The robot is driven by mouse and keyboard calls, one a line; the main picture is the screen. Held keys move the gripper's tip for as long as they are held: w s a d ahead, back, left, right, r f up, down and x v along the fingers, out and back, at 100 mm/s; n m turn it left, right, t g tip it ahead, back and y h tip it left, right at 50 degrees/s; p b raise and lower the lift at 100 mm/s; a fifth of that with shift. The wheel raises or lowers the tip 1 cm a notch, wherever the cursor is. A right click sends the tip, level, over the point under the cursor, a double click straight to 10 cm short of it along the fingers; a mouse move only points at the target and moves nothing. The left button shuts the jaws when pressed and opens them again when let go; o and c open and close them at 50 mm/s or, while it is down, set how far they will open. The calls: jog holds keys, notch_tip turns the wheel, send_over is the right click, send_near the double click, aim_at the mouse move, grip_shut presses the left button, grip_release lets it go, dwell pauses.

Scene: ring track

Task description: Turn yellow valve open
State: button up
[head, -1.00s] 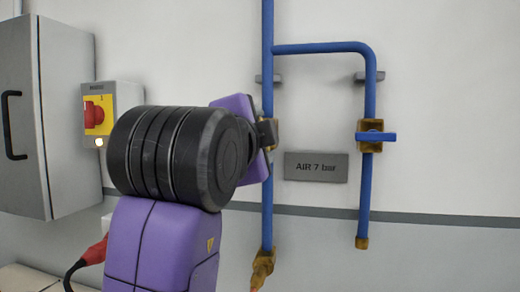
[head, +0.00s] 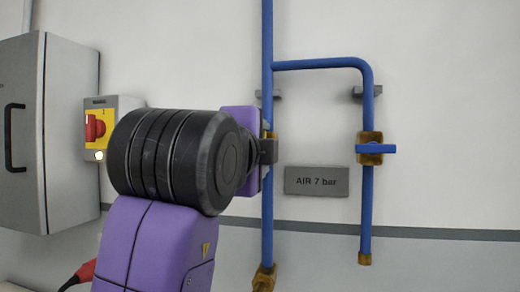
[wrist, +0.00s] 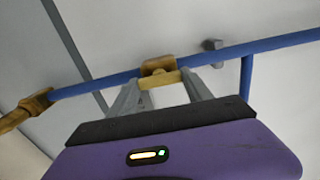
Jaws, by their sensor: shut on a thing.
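The yellow valve handle (wrist: 164,79) shows in the wrist view in front of its brass valve body (wrist: 158,65) on a blue pipe. My gripper (wrist: 161,84) is shut on this handle, with one grey finger at each side. In the head view my gripper (head: 268,150) is at the left vertical blue pipe (head: 267,216). My purple hand and black wrist hide the handle there, and only an edge of the brass body (head: 271,134) shows. I cannot tell the handle's exact angle.
A second valve with a blue handle (head: 377,149) sits on the right branch pipe (head: 367,205). A grey "AIR 7 bar" plate (head: 316,181) is between the pipes. A red switch on a yellow plate (head: 95,128) and a grey cabinet (head: 22,190) are at the left.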

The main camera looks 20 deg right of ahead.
jog(key=o, duration=1.4)
jog(key=shift+c, duration=0.2)
jog(key=v, duration=0.8)
jog(key=shift+w, duration=0.1)
